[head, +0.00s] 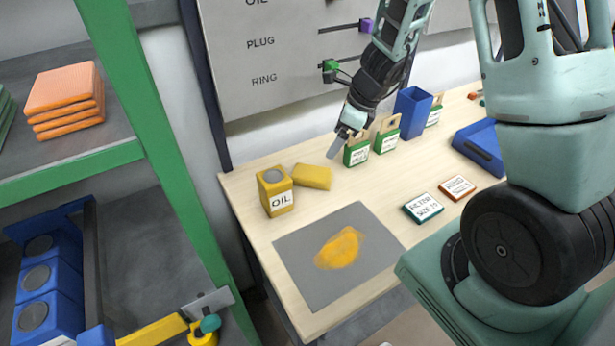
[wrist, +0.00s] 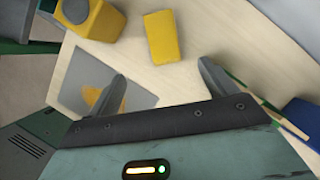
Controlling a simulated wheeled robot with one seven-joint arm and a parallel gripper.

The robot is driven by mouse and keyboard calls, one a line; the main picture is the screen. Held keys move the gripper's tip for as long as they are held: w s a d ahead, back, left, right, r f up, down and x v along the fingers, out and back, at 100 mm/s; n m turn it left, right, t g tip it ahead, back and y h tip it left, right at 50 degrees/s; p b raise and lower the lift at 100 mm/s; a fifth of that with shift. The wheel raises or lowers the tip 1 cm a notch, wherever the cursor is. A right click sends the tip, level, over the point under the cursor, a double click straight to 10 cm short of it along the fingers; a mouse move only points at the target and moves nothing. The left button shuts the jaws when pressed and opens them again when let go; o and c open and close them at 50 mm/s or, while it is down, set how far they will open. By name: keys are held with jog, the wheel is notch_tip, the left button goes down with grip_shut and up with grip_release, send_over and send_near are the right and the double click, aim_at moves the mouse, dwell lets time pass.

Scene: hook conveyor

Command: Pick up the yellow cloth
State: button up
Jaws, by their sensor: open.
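The yellow cloth (head: 312,177) lies flat as a folded pad on the wooden table, just right of the yellow oil can. It also shows in the wrist view (wrist: 163,36), beyond my fingertips and roughly centred between them. My gripper (head: 338,146) is above the table, right of and behind the cloth in the head view. In the wrist view my gripper (wrist: 163,84) has its two fingers wide apart with nothing between them. It is apart from the cloth.
The oil can (head: 281,197) stands close by the cloth. A grey mat (head: 300,277) with a yellow smear lies in front. Green-and-white tagged items (head: 357,156) and a blue bin (head: 411,112) stand to the right. Bare table separates the mat and the cards (head: 422,207).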

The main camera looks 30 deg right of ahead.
jog(key=b, duration=0.1)
send_over(314, 172)
jog(key=s+d, duration=0.1)
jog(key=s, duration=0.1)
notch_tip(314, 172, down, 9)
jog(key=shift+r, duration=0.2)
jog(key=shift+w+d+x, duration=0.1)
jog(key=shift+x, duration=1.15)
jog(key=shift+w+d+x, duration=0.1)
jog(key=shift+d+x, duration=0.05)
jog(key=shift+x, duration=1.15)
jog(key=c, duration=1.2)
notch_tip(314, 172, up, 10)
jog(key=shift+r+p, duration=0.1)
jog(key=shift+p, duration=1.1)
jog(key=o, duration=0.6)
jog(key=shift+c, duration=0.2)
jog(key=c, duration=0.4)
jog(key=shift+o, duration=0.2)
